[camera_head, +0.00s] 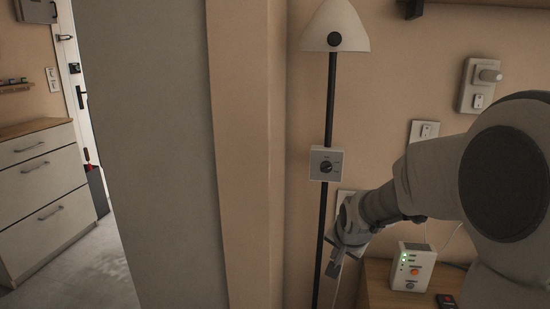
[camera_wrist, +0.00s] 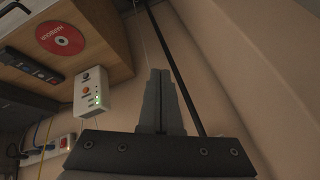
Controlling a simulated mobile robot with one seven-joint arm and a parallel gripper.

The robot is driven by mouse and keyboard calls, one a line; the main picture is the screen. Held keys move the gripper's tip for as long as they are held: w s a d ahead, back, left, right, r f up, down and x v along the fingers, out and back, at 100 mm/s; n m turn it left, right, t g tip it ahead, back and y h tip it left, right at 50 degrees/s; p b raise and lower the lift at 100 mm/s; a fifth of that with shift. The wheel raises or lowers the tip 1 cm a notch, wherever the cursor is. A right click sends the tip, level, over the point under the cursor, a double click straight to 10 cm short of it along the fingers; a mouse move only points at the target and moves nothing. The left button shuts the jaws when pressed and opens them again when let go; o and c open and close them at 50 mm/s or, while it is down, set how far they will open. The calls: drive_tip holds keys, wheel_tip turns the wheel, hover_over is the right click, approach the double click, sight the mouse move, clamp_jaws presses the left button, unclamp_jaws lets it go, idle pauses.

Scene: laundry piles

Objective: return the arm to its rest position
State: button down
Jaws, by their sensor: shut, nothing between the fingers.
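My arm reaches in from the right in the head view, with my gripper (camera_head: 335,262) at its end, low and close to the black lamp pole. In the wrist view my gripper (camera_wrist: 158,75) shows its two grey fingers shut together, with nothing between them. The lamp pole (camera_wrist: 178,70) runs just to the right of the fingers there. I cannot tell whether the fingers touch the pole.
A floor lamp (camera_head: 336,28) stands against the wall. A white box with lights (camera_head: 411,268) sits on a wooden cabinet (camera_head: 378,290), below my forearm. A wall edge (camera_head: 240,150) stands left of the lamp. A drawer unit (camera_head: 40,195) is at far left.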

drive_tip(key=s+r+n, duration=0.2)
drive_tip(key=s+r, duration=0.1)
drive_tip(key=s, duration=0.6)
drive_tip(key=s+r+n, duration=0.3)
drive_tip(key=s+r, duration=0.1)
drive_tip(key=s, duration=0.5)
drive_tip(key=s+r+n, duration=0.2)
drive_tip(key=s+r, duration=0.1)
drive_tip(key=s, duration=0.7)
wheel_tip(320, 180, up, 24)
drive_tip(key=g+p, duration=0.1)
drive_tip(key=p, duration=2.2)
drive_tip(key=shift+w+a+f+p, duration=0.2)
drive_tip(key=shift+a+f+p, duration=0.05)
drive_tip(key=shift+a+p, duration=0.1)
